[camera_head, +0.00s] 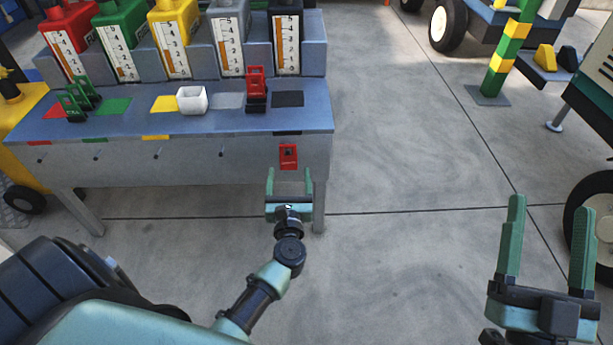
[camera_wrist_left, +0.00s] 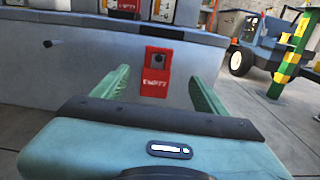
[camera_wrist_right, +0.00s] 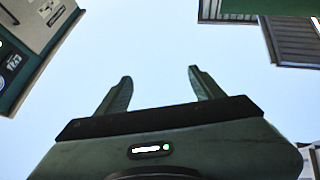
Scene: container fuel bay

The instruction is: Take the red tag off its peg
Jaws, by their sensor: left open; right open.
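The red tag (camera_head: 288,156) hangs on the front face of the grey-blue bench, at its right end. In the left wrist view the tag (camera_wrist_left: 157,72) reads "EMPTY" and has a dark hole with its peg near the top. My left gripper (camera_head: 289,178) is open, just in front of and below the tag. In the left wrist view its fingers (camera_wrist_left: 160,85) stand on either side of the tag, apart from it. My right gripper (camera_head: 545,230) is open and empty at the lower right, far from the bench. It points up in the right wrist view (camera_wrist_right: 161,85).
The bench (camera_head: 200,165) carries several coloured containers with gauges, a white cup (camera_head: 192,99), a red object (camera_head: 256,88) and green objects (camera_head: 76,103). Bare pegs line its front. A green-yellow post (camera_head: 505,50) and vehicles stand right. Floor between is clear.

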